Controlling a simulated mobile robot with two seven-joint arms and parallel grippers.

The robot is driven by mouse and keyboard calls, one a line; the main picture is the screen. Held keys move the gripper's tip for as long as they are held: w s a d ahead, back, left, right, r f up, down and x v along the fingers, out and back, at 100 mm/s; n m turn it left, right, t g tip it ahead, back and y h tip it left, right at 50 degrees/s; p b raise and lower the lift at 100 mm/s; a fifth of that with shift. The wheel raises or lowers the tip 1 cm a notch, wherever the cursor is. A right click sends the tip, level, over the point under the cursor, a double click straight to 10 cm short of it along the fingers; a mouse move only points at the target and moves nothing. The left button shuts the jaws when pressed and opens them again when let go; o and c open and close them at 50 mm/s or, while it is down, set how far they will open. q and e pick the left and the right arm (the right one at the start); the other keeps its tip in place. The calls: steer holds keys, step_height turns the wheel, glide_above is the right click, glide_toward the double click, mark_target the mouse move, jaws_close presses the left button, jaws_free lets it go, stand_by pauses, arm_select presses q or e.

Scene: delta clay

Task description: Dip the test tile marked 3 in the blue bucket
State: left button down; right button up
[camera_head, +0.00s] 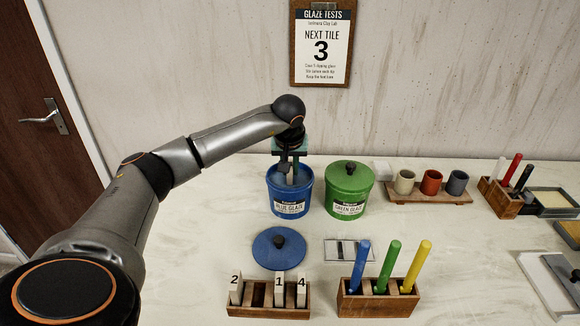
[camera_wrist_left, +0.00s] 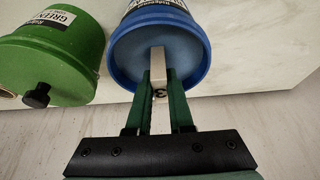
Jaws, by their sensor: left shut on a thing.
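The blue bucket (camera_head: 291,197), labelled BLUE GLAZE, stands open on the table and holds blue-grey glaze. My left gripper (camera_head: 289,168) is over its mouth, pointing down. The blue lid (camera_head: 279,248) lies on the table in front of the bucket. My right gripper is not in view.
A lidded green bucket (camera_head: 349,190) stands close on the right. In front are a wooden rack (camera_head: 268,311) with tiles 2, 1, 4 and an empty slot, and a block (camera_head: 378,304) with coloured sticks. A wall sign (camera_head: 321,42) reads NEXT TILE 3.

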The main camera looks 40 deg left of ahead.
arm_select(q)
steer(key=shift+f, duration=0.4)
stand_by(0.3)
steer(key=shift+f, duration=0.1)
stand_by(0.7)
stand_by(1.1)
steer(key=shift+r+p, duration=2.5)
steer(key=shift+r, duration=1.4)
steer(key=shift+r, duration=1.55)
